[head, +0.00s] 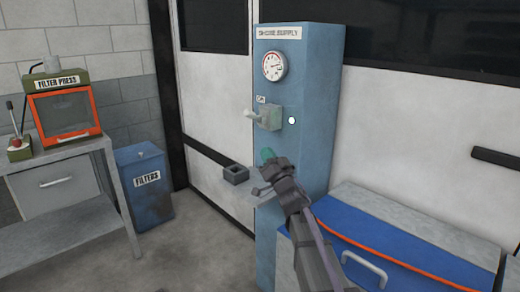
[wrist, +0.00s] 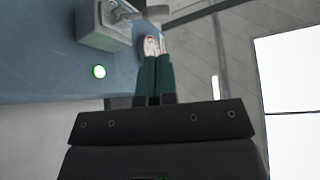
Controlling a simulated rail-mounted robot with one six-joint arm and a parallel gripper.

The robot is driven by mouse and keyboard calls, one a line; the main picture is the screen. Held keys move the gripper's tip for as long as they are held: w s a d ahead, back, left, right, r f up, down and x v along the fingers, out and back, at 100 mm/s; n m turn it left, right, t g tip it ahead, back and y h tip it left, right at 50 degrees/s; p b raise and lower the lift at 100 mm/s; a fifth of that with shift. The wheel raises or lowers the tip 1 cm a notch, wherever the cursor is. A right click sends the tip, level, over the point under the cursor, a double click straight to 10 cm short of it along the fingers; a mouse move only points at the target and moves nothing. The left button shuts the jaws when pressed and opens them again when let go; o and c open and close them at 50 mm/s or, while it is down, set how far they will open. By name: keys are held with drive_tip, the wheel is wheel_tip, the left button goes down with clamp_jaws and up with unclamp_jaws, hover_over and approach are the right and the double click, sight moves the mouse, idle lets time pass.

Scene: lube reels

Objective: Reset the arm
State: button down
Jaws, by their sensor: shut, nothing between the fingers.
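My gripper (head: 267,155) is in front of the blue supply cabinet (head: 312,158), below its lever box. Its teal fingers are together and empty; they also show in the wrist view (wrist: 155,78). My arm reaches up from the bottom of the head view and hides part of the cabinet's lower front. The lever box (head: 269,117) carries a pale lever (head: 252,114) pointing left. A gap shows between the fingers and the box in the head view. A round gauge (head: 274,66) sits above the lever.
A blue filters bin (head: 145,186) and a bench with a filter press (head: 64,106) stand at the left. A blue chest (head: 400,262) with a grey lid is close at right. Open floor lies at lower left.

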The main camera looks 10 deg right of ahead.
drive_tip(key=shift+s+d+f, duration=0.2)
drive_tip(key=shift+s+f, duration=0.15)
drive_tip(key=shift+s, duration=0.2)
